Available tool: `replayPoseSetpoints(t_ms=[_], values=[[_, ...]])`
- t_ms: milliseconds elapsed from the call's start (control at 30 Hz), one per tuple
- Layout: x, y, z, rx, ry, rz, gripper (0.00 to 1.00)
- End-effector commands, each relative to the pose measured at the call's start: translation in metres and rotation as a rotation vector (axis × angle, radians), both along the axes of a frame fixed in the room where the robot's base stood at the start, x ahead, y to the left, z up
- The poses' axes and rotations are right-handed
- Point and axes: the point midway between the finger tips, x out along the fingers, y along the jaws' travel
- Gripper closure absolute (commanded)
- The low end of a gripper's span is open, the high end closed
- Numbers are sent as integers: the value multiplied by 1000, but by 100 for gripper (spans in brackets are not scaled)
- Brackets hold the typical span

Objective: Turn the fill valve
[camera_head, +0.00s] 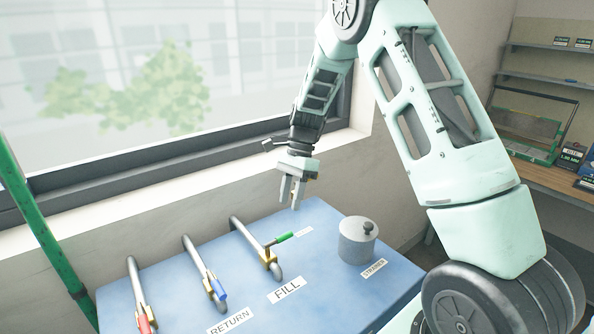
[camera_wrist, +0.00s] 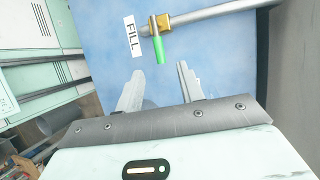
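The fill valve is a brass body on a grey pipe with a green handle (camera_head: 281,239). It stands behind the FILL label (camera_head: 287,290) on the blue bench. The handle points to the right, across the pipe, in the head view. In the wrist view the green handle (camera_wrist: 159,50) points down toward my fingers, with the FILL label (camera_wrist: 132,38) to its left. My gripper (camera_head: 290,204) hangs above and behind the handle, pointing down. Its two fingers (camera_wrist: 162,88) are apart with nothing between them. It does not touch the handle.
A valve with a blue handle (camera_head: 218,289), behind the RETURN label (camera_head: 229,321), and one with a red handle (camera_head: 145,324) stand to the left. A grey lidded strainer pot (camera_head: 357,241) stands to the right. A green post (camera_head: 45,235) and the window (camera_head: 120,90) bound the bench.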

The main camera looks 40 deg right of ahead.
Motion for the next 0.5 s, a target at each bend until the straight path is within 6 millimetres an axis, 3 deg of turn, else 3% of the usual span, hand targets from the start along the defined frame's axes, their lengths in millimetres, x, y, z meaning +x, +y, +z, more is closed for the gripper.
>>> replayPoseSetpoints(t_ms=[300,500], values=[[13,-26,60,-1,-4,0,62],[16,-33,78,0,-1,1,62]])
